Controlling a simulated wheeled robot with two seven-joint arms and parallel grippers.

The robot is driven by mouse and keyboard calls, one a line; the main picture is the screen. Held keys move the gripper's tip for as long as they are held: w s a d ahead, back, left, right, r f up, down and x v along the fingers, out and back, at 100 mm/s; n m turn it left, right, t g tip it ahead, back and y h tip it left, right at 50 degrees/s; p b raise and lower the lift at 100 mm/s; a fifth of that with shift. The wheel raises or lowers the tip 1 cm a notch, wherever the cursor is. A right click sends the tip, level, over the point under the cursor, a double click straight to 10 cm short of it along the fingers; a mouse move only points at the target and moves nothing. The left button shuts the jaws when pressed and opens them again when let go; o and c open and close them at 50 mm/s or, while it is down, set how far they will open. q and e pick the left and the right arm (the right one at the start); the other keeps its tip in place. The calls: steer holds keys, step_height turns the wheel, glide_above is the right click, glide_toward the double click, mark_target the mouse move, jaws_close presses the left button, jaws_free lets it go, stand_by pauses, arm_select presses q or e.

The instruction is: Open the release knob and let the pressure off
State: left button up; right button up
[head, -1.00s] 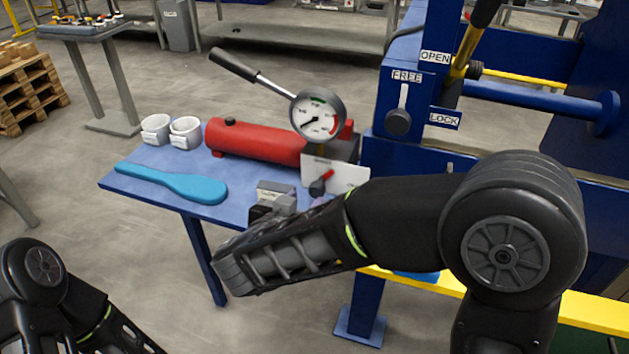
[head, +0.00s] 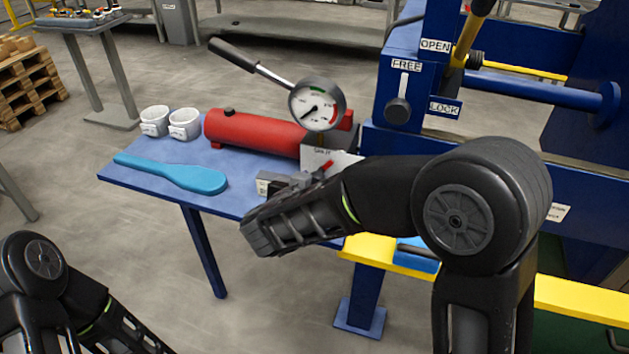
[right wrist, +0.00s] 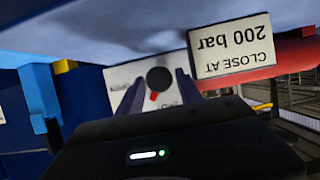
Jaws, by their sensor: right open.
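The release knob (right wrist: 159,80) is round and black with a red pointer, on a pale plate on the pump block. In the head view its red pointer (head: 327,165) shows above my right wrist; the rest is mostly hidden. My right gripper (right wrist: 161,84) is open, its two fingers on either side of the knob in the right wrist view; I cannot tell whether they touch it. The red hand pump (head: 250,132) lies on the blue table. Its gauge (head: 317,104) has the needle pointing lower left. My left gripper is out of view.
A "CLOSE AT 200 bar" sign (right wrist: 233,50) stands close beside the right gripper. The pump lever (head: 233,62) rises to the left. Two white cups (head: 184,124) and a blue paddle-shaped object (head: 175,173) lie left. The blue press frame (head: 400,80) stands right.

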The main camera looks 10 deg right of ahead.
jaws_close()
stand_by(0.4)
stand_by(0.4)
steer(key=m+b, duration=0.1)
steer(key=m+t+y+b, duration=0.1)
steer(key=shift+s+d+f+m+b, duration=0.1)
steer(key=shift+d+f+m+b, duration=0.1)
steer(key=shift+m+b, duration=0.15)
steer(key=m+t+y+b, duration=0.1)
steer(key=m+b, duration=0.1)
steer(key=b, duration=0.2)
steer(key=m+t+y+b, duration=0.1)
steer(key=m+b, duration=0.1)
steer(key=b, duration=0.2)
steer(key=shift+s+d+f, duration=0.1)
steer(key=shift+f, duration=0.1)
steer(key=shift+r+m+t+y+b, duration=0.15)
steer(key=shift+m+t+y+b, duration=0.2)
steer(key=shift+m+b, duration=0.35)
jaws_free()
